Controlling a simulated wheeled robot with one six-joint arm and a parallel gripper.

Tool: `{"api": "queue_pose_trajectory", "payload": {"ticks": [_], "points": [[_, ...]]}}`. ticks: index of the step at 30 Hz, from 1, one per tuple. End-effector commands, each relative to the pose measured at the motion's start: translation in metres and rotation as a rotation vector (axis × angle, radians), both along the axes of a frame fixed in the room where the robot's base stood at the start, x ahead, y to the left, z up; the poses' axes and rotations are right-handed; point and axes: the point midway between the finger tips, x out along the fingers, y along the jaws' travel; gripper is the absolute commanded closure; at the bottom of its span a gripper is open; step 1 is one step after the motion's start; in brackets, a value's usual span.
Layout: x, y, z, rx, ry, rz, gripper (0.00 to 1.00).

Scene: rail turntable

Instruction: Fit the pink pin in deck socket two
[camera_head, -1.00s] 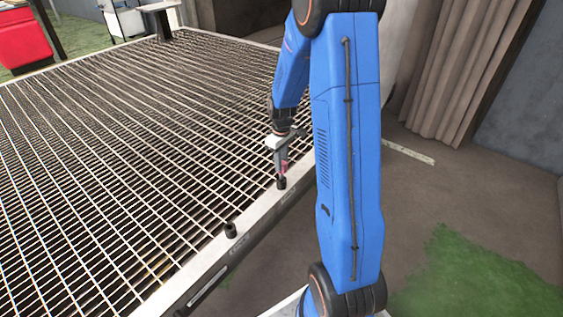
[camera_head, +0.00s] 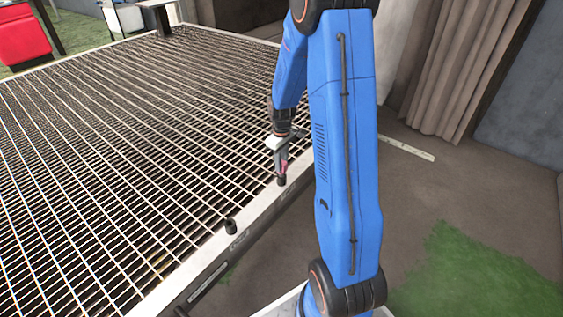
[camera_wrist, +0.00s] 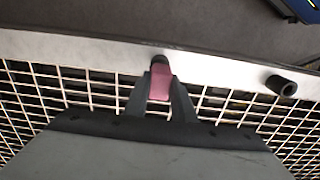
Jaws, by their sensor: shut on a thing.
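The pink pin (camera_wrist: 160,84) is between the fingers of my gripper (camera_wrist: 159,98), which is shut on it. In the head view the pin (camera_head: 284,167) points down over the deck's edge rail. A black socket (camera_head: 281,180) sits on the rail directly under the pin. In the wrist view this socket (camera_wrist: 159,61) shows just beyond the pin's far end. I cannot tell whether the pin's tip is inside it. A second black socket (camera_head: 230,226) stands open and empty-looking, nearer along the rail; it also shows in the wrist view (camera_wrist: 281,85). Labels on the rail are too small to read.
The grated deck (camera_head: 120,130) fills the left, with a pale edge rail (camera_head: 258,205). A black bracket (camera_head: 161,20) stands on the far edge. A red bin (camera_head: 22,38) is at far left.

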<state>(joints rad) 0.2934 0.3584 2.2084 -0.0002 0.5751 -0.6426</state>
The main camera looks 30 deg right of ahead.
Motion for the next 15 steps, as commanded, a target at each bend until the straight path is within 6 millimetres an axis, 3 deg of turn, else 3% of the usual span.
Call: {"api": "queue_pose_trajectory", "payload": {"ticks": [15], "points": [[0.0,0.0,-0.0108,0.0,0.0,0.0,1.0]]}}
